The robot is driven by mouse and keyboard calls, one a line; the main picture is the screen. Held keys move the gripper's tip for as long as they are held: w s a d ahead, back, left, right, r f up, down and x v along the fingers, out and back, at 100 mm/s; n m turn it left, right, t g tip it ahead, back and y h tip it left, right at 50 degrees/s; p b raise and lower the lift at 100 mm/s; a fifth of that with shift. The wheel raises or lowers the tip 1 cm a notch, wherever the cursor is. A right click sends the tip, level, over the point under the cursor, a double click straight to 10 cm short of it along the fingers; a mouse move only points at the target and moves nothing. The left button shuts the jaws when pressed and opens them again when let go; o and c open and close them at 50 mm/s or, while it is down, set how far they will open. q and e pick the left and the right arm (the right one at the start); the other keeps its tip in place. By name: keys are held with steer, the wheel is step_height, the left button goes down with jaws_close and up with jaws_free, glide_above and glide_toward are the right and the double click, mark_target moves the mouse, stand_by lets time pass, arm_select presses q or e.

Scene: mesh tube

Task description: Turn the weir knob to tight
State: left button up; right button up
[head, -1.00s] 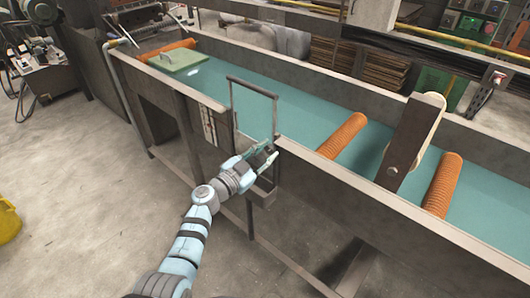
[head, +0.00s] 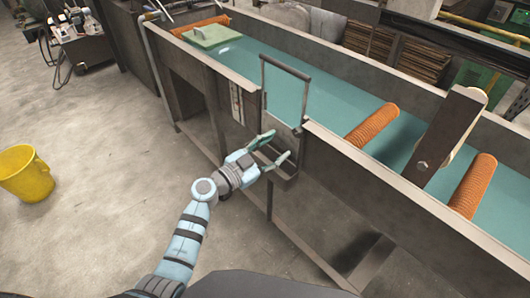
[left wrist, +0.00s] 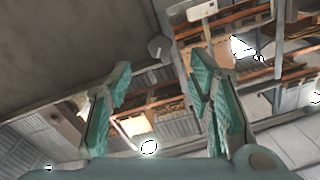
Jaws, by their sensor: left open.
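The weir is a grey upright frame (head: 285,91) set in a notch of the long tank's near wall (head: 338,143). My left gripper (head: 279,146) is open and empty just outside that wall, below the frame, at a small bracket or trough. No weir knob can be made out in the head view; the gripper may cover it. In the left wrist view a small grey rounded piece (left wrist: 159,47), perhaps the knob, shows beyond the open fingers (left wrist: 160,82), apart from them. Its setting cannot be read. My right gripper is not in view.
The tank holds green water, orange mesh tubes (head: 372,127) and a pale green block (head: 212,36). A yellow bucket (head: 25,172) is on the otherwise open floor at the left.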

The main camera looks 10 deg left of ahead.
arm_select(q)
steer(key=v, duration=0.5)
